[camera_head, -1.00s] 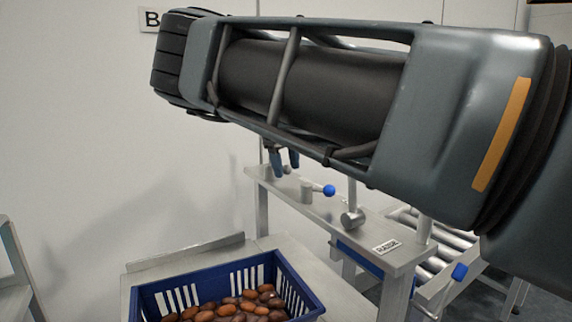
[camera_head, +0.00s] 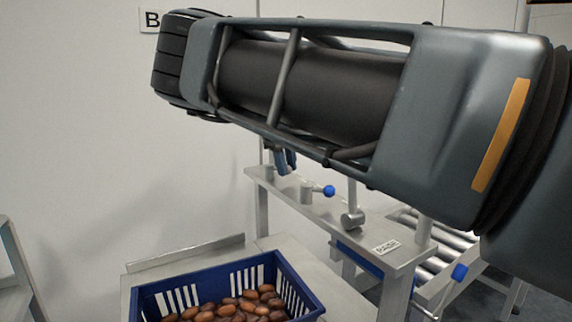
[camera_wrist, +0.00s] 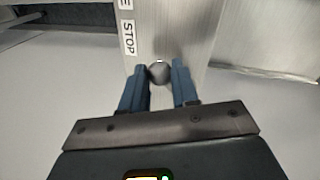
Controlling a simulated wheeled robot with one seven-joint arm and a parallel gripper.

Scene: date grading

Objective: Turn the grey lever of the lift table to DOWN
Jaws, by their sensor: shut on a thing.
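My gripper (camera_wrist: 159,67) is shut on a grey round knob, which I take as the end of the grey lever (camera_wrist: 160,73); its two blue fingers stand on either side of it. In the head view my gripper (camera_head: 286,161) hangs below my arm, over the far end of a metal control bench (camera_head: 321,213). My arm hides part of that end, and I cannot make out the lever's whole shape there. A label reading STOP (camera_wrist: 128,38) is beside the knob in the wrist view. No DOWN label is readable.
On the same bench are a blue-knobbed lever (camera_head: 328,191), a grey knob on a post (camera_head: 352,220) and a RAISE label (camera_head: 387,247). A blue crate (camera_head: 306,297) of dates stands in front. A roller conveyor (camera_head: 450,243) lies to the right. The wall is behind.

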